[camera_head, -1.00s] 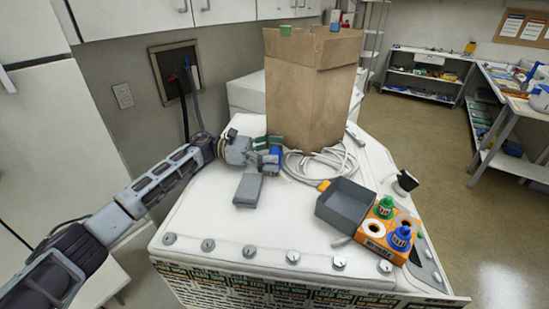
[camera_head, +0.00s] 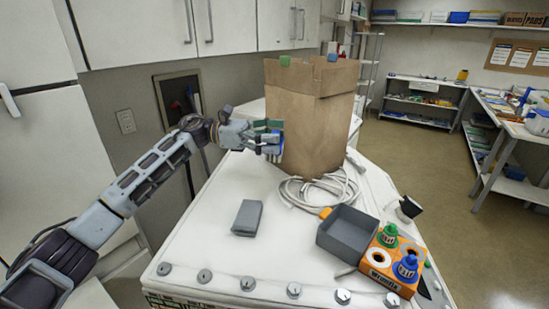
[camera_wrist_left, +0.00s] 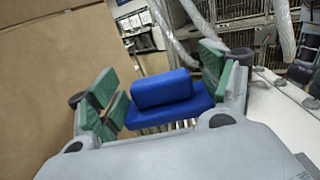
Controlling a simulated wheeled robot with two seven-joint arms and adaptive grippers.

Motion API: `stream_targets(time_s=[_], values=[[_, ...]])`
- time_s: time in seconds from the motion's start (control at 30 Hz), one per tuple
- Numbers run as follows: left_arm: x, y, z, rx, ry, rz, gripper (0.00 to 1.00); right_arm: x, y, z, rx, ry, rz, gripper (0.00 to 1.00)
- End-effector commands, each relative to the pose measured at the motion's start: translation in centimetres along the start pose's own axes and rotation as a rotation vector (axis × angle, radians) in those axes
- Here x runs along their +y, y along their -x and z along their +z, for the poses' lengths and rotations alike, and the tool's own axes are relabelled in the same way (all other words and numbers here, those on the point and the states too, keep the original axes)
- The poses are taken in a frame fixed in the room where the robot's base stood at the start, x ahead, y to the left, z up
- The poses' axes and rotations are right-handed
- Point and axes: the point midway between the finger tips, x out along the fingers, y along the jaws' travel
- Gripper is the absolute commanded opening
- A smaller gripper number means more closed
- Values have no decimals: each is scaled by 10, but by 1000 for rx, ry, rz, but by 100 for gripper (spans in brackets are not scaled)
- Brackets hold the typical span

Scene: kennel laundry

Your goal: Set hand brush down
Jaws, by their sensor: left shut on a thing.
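My left gripper (camera_head: 270,141) is shut on the blue hand brush (camera_wrist_left: 163,90), which sits between its green finger pads in the left wrist view, with pale bristles below its blue body. In the head view only small bits of the blue brush show by the fingers. The gripper is above the white top (camera_head: 207,232), just left of a tall brown paper bag (camera_head: 309,117). I cannot tell whether brush or fingers touch the bag. My right gripper is not in view.
A grey block (camera_head: 247,218) lies on the white top. A coiled pale hose (camera_head: 318,193) lies before the bag. A dark grey tray (camera_head: 348,232) and an orange holder (camera_head: 391,266) with green and blue bottles are at the right. Knobs line the front edge.

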Motion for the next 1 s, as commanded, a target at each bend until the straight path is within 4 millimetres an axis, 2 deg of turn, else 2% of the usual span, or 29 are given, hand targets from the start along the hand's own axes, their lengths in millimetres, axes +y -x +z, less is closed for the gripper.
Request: stream_targets(time_s=[0.03, 0.3, 0.5, 0.73, 1.0], values=[[0, 0, 13, -1, -4, 0, 51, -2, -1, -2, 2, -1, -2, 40], [0, 0, 71, -1, -5, 0, 51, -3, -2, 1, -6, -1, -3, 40], [0, 0, 108, 0, -2, 0, 51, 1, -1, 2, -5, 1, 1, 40], [0, 0, 134, -1, -2, 0, 51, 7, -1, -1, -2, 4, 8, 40], [0, 0, 143, 0, 1, 0, 51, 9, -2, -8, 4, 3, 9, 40]])
